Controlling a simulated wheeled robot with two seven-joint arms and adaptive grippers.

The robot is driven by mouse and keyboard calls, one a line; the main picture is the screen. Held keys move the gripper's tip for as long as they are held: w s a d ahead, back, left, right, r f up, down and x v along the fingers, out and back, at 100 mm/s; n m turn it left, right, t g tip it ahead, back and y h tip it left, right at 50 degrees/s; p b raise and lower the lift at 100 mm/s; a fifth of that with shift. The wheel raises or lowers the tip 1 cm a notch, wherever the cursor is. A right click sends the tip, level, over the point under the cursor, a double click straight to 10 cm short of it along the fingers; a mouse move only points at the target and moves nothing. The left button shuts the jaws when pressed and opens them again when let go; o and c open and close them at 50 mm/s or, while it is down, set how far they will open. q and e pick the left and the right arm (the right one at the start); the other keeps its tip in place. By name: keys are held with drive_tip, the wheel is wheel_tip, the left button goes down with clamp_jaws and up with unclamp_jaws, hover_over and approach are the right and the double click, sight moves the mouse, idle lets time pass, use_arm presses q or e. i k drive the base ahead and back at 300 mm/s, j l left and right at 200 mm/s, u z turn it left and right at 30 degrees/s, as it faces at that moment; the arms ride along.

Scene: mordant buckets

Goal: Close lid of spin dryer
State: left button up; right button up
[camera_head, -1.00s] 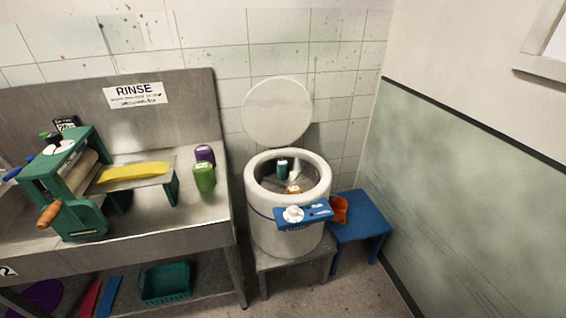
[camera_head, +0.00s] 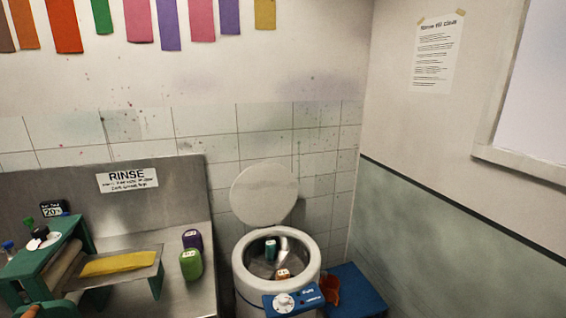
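The spin dryer (camera_head: 241,278) is a white round tub with a blue control panel (camera_head: 292,301) and a white dial on its front. Its round white lid (camera_head: 264,195) stands open, upright behind the tub against the tiled wall. Inside the open drum are a teal item (camera_head: 270,249) and an orange item (camera_head: 283,274), each with a pale label. Neither of my grippers shows in the head view.
A metal sink counter with a RINSE sign (camera_head: 127,180) stands to the left. It holds a green wringer (camera_head: 45,262), a yellow cloth (camera_head: 120,263), a purple container (camera_head: 192,239) and a green container (camera_head: 191,265). A blue stool (camera_head: 358,288) with an orange item stands right of the dryer.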

sight(264, 195)
drive_tip(key=i+j+z, duration=0.4)
drive_tip(key=j, duration=0.15)
drive_tip(key=i+j+z, duration=0.2)
drive_tip(key=j+z, duration=0.25)
drive_tip(key=j, duration=0.15)
drive_tip(key=i+j+z, duration=0.2)
drive_tip(key=j, duration=0.2)
drive_tip(key=k, duration=0.1)
